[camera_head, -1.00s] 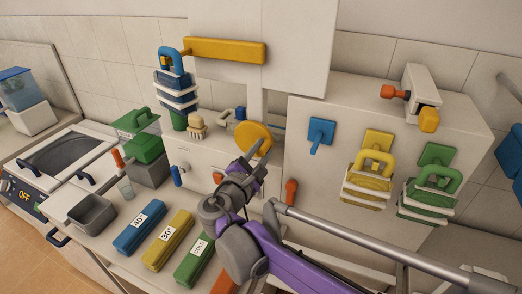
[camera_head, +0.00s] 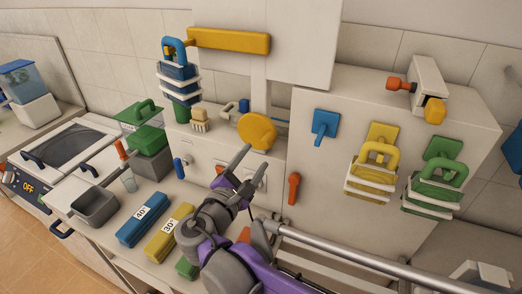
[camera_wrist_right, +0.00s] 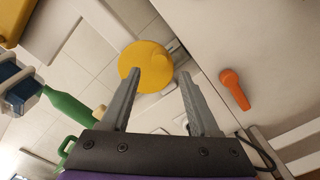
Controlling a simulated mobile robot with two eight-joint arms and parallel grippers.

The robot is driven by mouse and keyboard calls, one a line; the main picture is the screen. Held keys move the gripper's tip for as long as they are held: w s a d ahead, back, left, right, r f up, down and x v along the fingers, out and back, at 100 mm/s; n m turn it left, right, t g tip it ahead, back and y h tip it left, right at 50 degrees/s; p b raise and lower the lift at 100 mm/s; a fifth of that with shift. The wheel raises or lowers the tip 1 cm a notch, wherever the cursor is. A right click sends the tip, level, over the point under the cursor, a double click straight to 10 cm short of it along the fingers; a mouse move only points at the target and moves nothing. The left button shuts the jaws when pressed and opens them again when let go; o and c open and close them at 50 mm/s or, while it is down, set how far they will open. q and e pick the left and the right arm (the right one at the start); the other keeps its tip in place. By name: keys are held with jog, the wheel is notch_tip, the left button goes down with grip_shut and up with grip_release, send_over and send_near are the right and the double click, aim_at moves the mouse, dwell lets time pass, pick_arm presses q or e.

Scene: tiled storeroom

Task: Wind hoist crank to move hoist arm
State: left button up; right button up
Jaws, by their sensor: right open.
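The yellow hoist arm (camera_head: 228,40) extends sideways near the top of a white post, with a blue hook (camera_head: 174,50) and a blue-and-white basket (camera_head: 178,84) at its left end. A yellow round disc (camera_head: 257,131) sits low on the post; I cannot tell whether it is the hoist crank. My right gripper (camera_head: 254,157) is open and empty just below the disc. In the right wrist view the disc (camera_wrist_right: 147,64) shows beyond the spread fingers (camera_wrist_right: 160,76), nearer the left one; contact cannot be told. My left gripper is not in view.
An orange handle (camera_head: 293,188) is on the cabinet front right of my gripper. Yellow (camera_head: 373,170) and green (camera_head: 434,186) baskets hang further right. A box with an orange knob (camera_head: 400,84) stands on top. Blue (camera_head: 146,219) and yellow (camera_head: 168,232) blocks lie on the counter.

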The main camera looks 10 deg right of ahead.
aim_at(261, 148)
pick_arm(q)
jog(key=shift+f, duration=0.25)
pick_arm(e)
jog(key=shift+v, duration=1.65)
jog(key=w+d+n, duration=0.2)
jog(key=w+n, duration=0.1)
jog(key=w+d+n+p, duration=0.1)
jog(key=w+d+n, duration=0.1)
jog(key=n, duration=0.1)
jog(key=w+d+n, duration=0.1)
jog(key=w+n, duration=0.2)
jog(key=shift+w+d, duration=0.3)
jog(key=shift+d, duration=0.1)
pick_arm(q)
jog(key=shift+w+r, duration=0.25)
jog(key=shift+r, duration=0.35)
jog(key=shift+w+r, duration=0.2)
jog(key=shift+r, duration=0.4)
pick_arm(e)
grip_shut()
